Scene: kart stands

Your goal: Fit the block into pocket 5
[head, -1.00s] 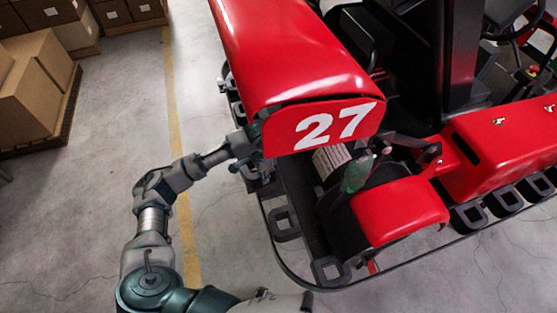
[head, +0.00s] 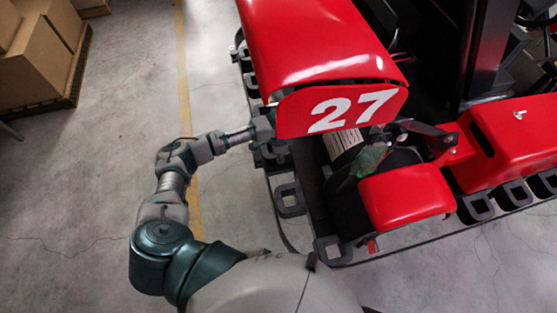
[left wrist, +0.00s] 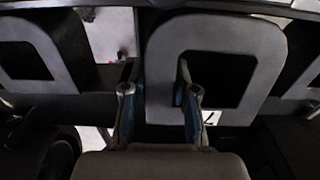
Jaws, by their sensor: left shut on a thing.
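My left gripper (head: 268,128) is low at the left edge of the red kart's front, partly hidden under the number 27 panel (head: 345,107). In the left wrist view, the two blue-sided fingers of my left gripper (left wrist: 158,75) stand a little apart. Another pocket (left wrist: 55,75) lies to the left. I cannot tell which is pocket 5. No block is clearly visible. My right gripper is not in view.
Grey pockets line the kart's edge, including one at the front (head: 289,200) and several at the right (head: 475,208). The red panels (head: 405,195) overhang close by. Cardboard boxes (head: 40,60) stand at the upper left. The floor (head: 85,180) left of the kart is clear.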

